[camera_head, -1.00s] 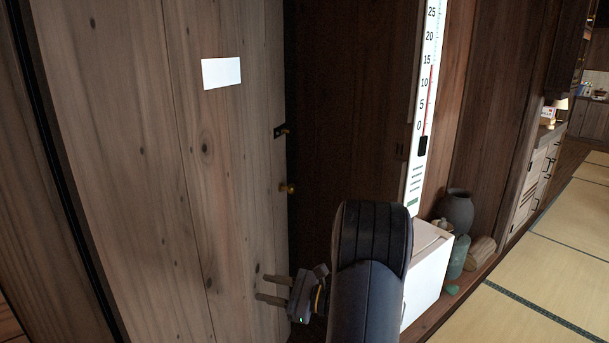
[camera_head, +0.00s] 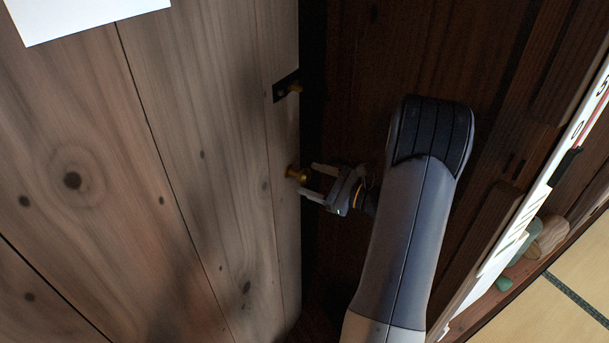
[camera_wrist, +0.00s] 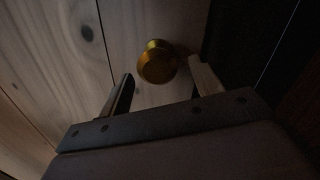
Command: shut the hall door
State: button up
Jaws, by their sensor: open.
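The hall door (camera_head: 215,190) is a pale wooden plank door filling the left of the head view, with a dark gap along its right edge. A brass knob (camera_head: 296,174) sits near that edge, below a dark latch plate (camera_head: 287,86). My gripper (camera_head: 308,182) is open, its fingertips at the knob. In the wrist view the knob (camera_wrist: 157,62) shows just beyond and between the fingertips (camera_wrist: 160,76). I cannot tell whether the fingers touch it.
A dark wooden wall (camera_head: 430,50) stands behind my arm. At the right are a white thermometer board (camera_head: 520,215), a green object (camera_head: 505,284) on the floor and tatami (camera_head: 560,310). A white paper (camera_head: 80,15) is on the door.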

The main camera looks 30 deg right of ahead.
aim_at(309, 179)
jog(key=shift+x, duration=1.6)
jog(key=shift+s+a, duration=0.1)
grip_shut()
jog(key=s+d+m+t+h, duration=0.1)
jog(key=s+d, duration=0.3)
jog(key=s, duration=0.4)
jog(key=shift+h, duration=0.4)
